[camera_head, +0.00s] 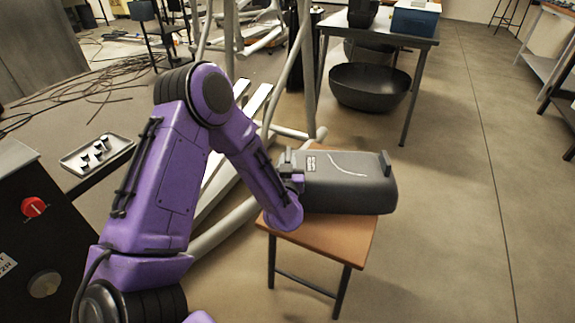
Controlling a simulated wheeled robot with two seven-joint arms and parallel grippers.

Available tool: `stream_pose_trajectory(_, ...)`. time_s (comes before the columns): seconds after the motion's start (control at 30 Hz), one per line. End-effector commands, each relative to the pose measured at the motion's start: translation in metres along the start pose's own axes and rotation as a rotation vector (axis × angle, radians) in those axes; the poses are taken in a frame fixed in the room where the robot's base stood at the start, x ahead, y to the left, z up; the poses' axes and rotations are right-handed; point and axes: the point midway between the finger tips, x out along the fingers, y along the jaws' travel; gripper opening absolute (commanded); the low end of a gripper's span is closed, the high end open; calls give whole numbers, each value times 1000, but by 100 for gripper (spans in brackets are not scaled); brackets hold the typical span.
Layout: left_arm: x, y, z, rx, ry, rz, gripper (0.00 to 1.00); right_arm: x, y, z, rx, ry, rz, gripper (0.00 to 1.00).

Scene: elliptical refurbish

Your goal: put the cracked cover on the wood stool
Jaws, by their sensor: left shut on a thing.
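The cracked cover (345,183) is a dark grey, rounded box-like shell with a pale crack line across its top and a small label. It lies level over the wood stool (345,238), which has a brown wooden seat and dark metal legs. I cannot tell whether the cover rests on the seat or hangs just above it. My left gripper (291,180) is shut on the left end of the cover; its fingertips are largely hidden by my purple forearm. My right gripper is not in view.
A metal tray (97,153) with small parts lies at the left, near a dark panel with a red knob (33,206). The right floor is clear.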

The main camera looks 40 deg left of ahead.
Motion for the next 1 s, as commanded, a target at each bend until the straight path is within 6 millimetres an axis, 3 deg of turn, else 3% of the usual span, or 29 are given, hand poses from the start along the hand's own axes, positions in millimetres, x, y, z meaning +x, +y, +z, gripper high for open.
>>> stream_pose_trajectory(0.27,0,0,1,-3,1,1,0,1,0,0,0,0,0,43)
stream_pose_trajectory(0.3,0,0,2,1,-2,1,31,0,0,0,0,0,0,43)
stream_pose_trajectory(0.37,0,0,1,1,-2,1,47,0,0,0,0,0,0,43)
stream_pose_trajectory(0.73,-8,1,-1,2,-2,3,47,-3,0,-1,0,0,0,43)
stream_pose_trajectory(1.0,-73,1,-2,7,-3,8,47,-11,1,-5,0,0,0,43)
